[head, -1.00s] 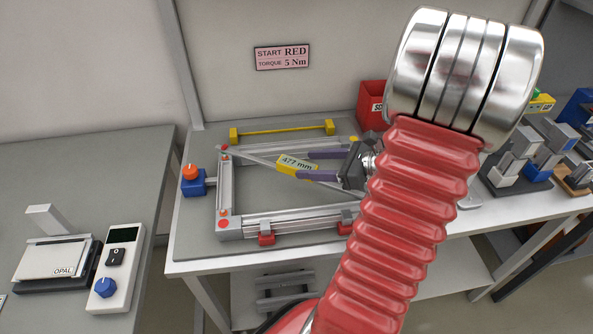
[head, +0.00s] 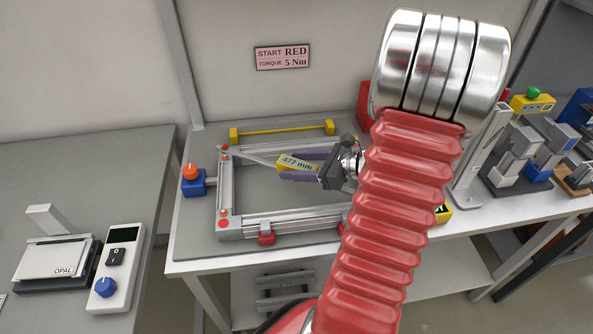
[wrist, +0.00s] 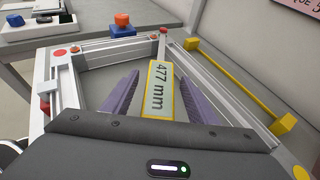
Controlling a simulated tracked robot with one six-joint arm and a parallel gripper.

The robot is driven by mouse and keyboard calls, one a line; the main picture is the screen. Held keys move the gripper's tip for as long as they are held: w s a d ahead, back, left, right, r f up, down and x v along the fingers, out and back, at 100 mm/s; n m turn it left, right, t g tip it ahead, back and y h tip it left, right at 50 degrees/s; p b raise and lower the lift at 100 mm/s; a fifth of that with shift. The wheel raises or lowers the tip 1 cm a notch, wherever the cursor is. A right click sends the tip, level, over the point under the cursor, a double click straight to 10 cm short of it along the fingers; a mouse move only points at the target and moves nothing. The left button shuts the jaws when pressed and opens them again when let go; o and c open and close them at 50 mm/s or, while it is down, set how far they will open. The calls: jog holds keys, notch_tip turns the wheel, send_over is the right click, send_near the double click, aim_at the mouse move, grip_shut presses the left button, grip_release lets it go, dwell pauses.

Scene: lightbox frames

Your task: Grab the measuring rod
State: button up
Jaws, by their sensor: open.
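The measuring rod is a thin grey bar with a yellow-edged display block reading 477 mm (head: 297,164). It runs diagonally across the metal frame (head: 226,190) on the bench. In the wrist view the display block (wrist: 160,92) lies between the two purple fingers, and the rod's far end reaches the frame's corner by a red knob. My gripper (head: 296,165) is open, one finger on each side of the block. In the wrist view my gripper (wrist: 160,80) shows gaps beside the block. The rod's near end is hidden behind my gripper and arm.
A yellow bar with block ends (head: 283,130) lies along the frame's back side. A blue box with an orange knob (head: 191,178) stands at the left. Red clamps (head: 266,239) sit at the front. A red bin (head: 366,100) is partly hidden by my arm.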

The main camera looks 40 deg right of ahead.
aim_at(297, 163)
jog(key=shift+c, duration=0.3)
grip_shut()
dwell(0.5)
jog(key=shift+r, duration=0.1)
jog(key=shift+r, duration=4.95)
